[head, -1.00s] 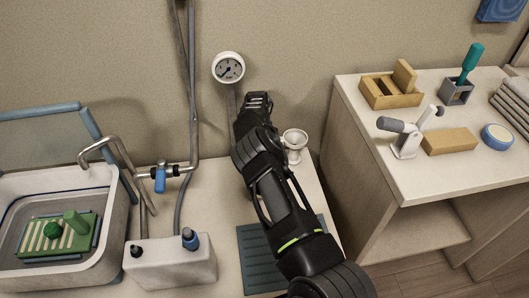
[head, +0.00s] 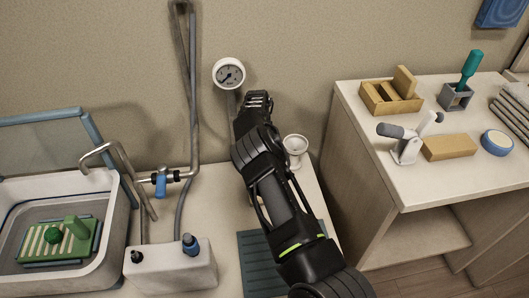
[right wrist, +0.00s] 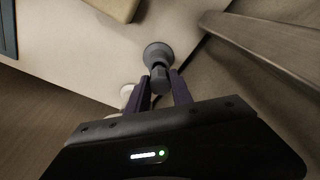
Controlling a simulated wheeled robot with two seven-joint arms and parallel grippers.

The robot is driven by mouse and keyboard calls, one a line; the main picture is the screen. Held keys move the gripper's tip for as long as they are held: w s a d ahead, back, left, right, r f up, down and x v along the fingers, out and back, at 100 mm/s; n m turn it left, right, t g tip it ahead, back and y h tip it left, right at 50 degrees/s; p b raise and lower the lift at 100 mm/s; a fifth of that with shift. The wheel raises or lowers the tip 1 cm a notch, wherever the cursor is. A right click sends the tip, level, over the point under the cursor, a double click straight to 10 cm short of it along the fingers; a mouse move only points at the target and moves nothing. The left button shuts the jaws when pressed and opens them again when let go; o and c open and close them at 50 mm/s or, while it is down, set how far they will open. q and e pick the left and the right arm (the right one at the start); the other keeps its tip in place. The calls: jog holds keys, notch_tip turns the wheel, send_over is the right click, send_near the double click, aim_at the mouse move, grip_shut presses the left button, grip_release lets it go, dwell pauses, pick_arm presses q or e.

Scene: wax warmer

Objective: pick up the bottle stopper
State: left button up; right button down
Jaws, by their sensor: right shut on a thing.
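The bottle stopper (right wrist: 159,62), a dark grey piece with a wide round end and a narrower stem, shows in the right wrist view. My right gripper (right wrist: 163,82) is shut on its stem, one dark finger on each side. In the head view my right arm reaches up the middle over the counter. It hides its own fingertips and the stopper there. My left gripper is in neither current view.
A white cup on a foot (head: 295,148) stands just right of my arm. A blue ribbed mat (head: 258,265) lies below it. A white box with knobs (head: 172,265) and a basin (head: 112,250) are to the left. A side counter (head: 425,190) with tools stands at the right.

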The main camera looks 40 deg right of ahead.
jog(key=s+a+p, duration=0.4)
jog(key=s+p, duration=0.2)
jog(key=s, duration=0.2)
jog(key=s+a+p, duration=0.4)
jog(key=s+p, duration=0.2)
jog(key=s, duration=0.1)
jog(key=shift+s+a+r, duration=0.3)
jog(key=shift+s+r, duration=0.1)
jog(key=shift+r, duration=0.05)
